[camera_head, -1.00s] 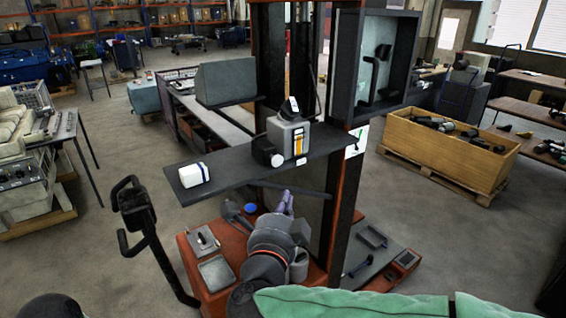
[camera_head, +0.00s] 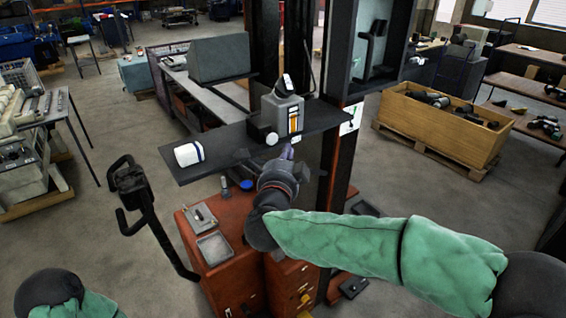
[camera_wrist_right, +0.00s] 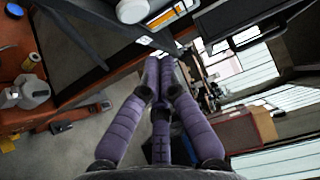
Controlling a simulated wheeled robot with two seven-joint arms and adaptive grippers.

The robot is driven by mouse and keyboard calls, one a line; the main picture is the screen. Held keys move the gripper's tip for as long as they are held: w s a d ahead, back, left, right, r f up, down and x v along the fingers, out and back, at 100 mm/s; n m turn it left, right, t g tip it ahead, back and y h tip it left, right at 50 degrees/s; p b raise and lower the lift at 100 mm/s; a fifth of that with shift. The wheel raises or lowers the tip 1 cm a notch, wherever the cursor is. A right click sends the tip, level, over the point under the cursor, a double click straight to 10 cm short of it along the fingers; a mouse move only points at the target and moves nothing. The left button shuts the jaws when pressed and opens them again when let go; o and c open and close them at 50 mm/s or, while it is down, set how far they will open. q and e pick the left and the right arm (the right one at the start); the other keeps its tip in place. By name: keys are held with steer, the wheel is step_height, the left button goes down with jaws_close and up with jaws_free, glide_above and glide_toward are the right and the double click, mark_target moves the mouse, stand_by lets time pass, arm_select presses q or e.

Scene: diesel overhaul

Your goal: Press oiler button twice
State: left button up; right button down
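The oiler (camera_head: 282,112) is a grey box with a yellow strip and a dark slanted top, standing on a dark shelf (camera_head: 225,147). A pale round knob (camera_head: 272,138), perhaps its button, sits low on its front. In the right wrist view a white round part (camera_wrist_right: 132,10) and the yellow strip (camera_wrist_right: 166,18) show at the top edge. My right gripper (camera_head: 287,152) is just below and in front of the oiler, by the shelf's edge. Its purple fingers (camera_wrist_right: 160,62) are together at the tips with nothing between them. Contact with the oiler cannot be made out. My left gripper is out of view.
A white roll-like object (camera_head: 188,153) lies on the shelf's left end. A dark post (camera_head: 330,150) stands right of the oiler. Below is a red cabinet (camera_head: 240,275) with small trays. A black handle (camera_head: 140,200) stands at left.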

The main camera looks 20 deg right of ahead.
mark_target(272, 139)
steer(key=w, duration=0.2)
steer(key=w+a+p, duration=0.1)
steer(key=shift+w+a, duration=0.15)
steer(key=shift+w, duration=0.25)
